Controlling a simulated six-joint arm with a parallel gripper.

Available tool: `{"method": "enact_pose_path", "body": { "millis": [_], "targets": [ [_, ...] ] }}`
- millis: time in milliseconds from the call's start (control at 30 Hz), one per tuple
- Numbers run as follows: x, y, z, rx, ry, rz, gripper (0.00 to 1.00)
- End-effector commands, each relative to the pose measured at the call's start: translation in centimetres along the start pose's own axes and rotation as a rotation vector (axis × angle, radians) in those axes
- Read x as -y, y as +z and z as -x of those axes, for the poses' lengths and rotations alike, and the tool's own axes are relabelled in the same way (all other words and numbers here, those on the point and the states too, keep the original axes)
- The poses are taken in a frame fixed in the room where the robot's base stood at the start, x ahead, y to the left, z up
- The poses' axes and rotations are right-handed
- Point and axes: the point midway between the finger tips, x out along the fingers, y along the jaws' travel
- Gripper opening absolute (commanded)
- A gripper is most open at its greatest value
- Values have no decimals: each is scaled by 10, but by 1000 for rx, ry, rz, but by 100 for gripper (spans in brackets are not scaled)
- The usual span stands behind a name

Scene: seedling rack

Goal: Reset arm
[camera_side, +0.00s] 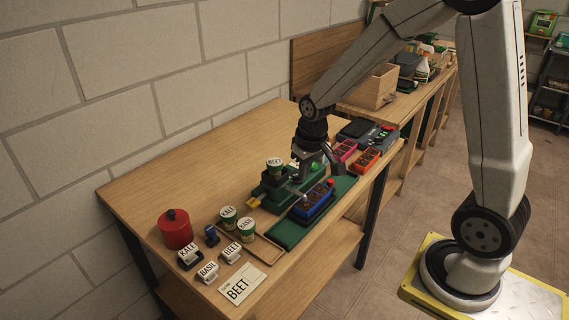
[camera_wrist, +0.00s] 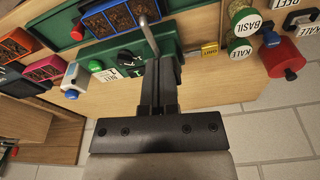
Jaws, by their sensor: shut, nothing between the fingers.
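My gripper (camera_side: 320,172) is low over the bench, above the green stand and the blue planter, with its fingers together and nothing held. In the wrist view its dark fingers (camera_wrist: 160,62) are closed, beside a thin metal rod (camera_wrist: 149,35). I cannot tell whether my fingers touch the stand.
Jars labelled KALE (camera_side: 228,217) and BASIL (camera_side: 246,231), a red canister (camera_side: 175,230), label blocks (camera_side: 207,272) and a BEET card (camera_side: 242,284) lie at the bench's left. Pink (camera_side: 344,152) and orange (camera_side: 366,158) planters stand right. Bare wood (camera_side: 160,180) lies along the wall.

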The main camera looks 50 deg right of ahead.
Motion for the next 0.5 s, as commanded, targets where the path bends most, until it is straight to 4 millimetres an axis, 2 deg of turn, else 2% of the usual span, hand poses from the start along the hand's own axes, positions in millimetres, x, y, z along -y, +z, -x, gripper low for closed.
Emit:
{"method": "enact_pose_path", "body": {
  "millis": [100, 300, 500],
  "targets": [
    [19, 31, 6, -26, -10, 59, 0],
    [39, 76, 11, -62, -24, 138, 0],
    [45, 100, 11, -78, -32, 175, 0]
  ]
}}
